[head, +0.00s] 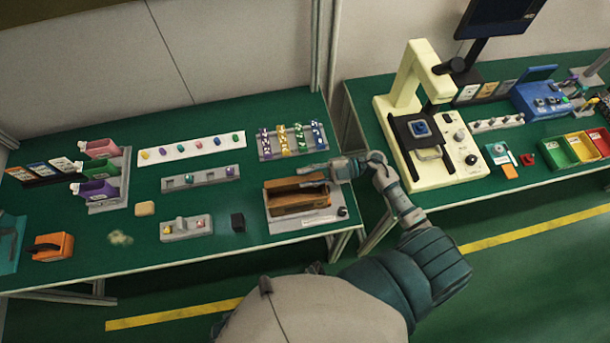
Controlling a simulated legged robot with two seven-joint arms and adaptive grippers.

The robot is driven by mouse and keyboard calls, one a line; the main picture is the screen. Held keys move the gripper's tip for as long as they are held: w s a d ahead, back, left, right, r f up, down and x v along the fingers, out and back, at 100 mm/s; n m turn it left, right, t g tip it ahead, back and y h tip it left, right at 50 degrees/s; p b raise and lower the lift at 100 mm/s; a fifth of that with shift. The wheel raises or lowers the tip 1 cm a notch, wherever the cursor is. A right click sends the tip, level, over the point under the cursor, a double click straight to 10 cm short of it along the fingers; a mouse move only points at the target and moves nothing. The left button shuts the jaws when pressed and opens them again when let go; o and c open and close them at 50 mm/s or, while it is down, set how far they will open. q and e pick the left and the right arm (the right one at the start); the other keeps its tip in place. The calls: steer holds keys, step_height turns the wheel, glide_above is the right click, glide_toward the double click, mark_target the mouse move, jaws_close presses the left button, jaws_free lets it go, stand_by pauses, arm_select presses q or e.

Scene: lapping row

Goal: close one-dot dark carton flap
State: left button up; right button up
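A brown carton (290,207) sits on a grey base plate (284,228) at the right front of the left green table. Its top shows a dark opening, partly covered by my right gripper. Dot marks are too small to make out. My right gripper (306,178) reaches in from the right, just over the carton's back right edge. Its two fingers look apart, with nothing seen between them. I cannot tell whether a finger touches the carton. My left gripper is not in view.
A rack with coloured strips (292,139) stands behind the carton. A cream press (428,130) stands on the right table, across a gap.

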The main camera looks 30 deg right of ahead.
steer(key=v, duration=1.1)
steer(key=shift+d, duration=0.3)
steer(key=shift+a, duration=0.15)
